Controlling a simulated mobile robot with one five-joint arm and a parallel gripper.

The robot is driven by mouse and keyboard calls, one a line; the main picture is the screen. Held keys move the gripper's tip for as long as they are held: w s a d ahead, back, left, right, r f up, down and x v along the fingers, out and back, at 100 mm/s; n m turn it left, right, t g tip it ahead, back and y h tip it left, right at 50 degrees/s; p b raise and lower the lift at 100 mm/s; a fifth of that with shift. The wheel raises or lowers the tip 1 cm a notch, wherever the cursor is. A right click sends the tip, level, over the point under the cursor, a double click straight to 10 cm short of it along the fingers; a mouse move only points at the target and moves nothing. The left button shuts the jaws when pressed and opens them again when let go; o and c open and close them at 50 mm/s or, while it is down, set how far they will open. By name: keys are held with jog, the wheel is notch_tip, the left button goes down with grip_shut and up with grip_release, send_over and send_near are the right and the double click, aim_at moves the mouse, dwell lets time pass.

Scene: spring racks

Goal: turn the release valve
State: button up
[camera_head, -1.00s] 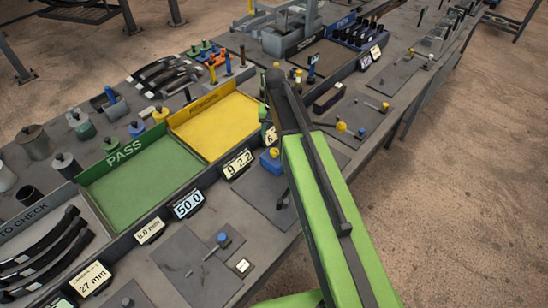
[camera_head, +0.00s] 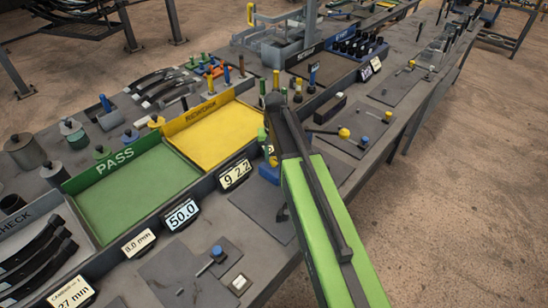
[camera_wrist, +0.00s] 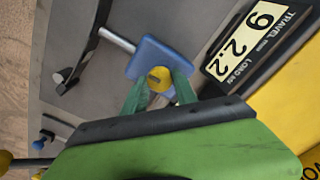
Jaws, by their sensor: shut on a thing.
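The valve appears to be a blue block (camera_wrist: 150,55) with a yellow knob (camera_wrist: 160,78) and a pale metal rod (camera_wrist: 117,40) at one side, in the wrist view. My gripper (camera_wrist: 160,92) has its two green fingers on either side of the yellow knob and is shut on it. In the head view the blue block (camera_head: 268,174) stands on the bench beside the 9 2.2 display (camera_head: 235,175). My arm covers part of the block and most of the gripper there.
A yellow rework tray (camera_head: 220,125) and a green PASS tray (camera_head: 130,190) lie left of my arm. A 50.0 display (camera_head: 183,213) stands in front. Bare floor lies beyond the bench's right edge.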

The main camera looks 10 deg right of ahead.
grip_shut()
jog(key=shift+n, duration=0.3)
jog(key=n, duration=0.3)
jog(key=shift+n, duration=0.3)
jog(key=n, duration=0.4)
jog(key=shift+n, duration=0.3)
jog(key=n, duration=0.4)
jog(key=shift+n, duration=2.5)
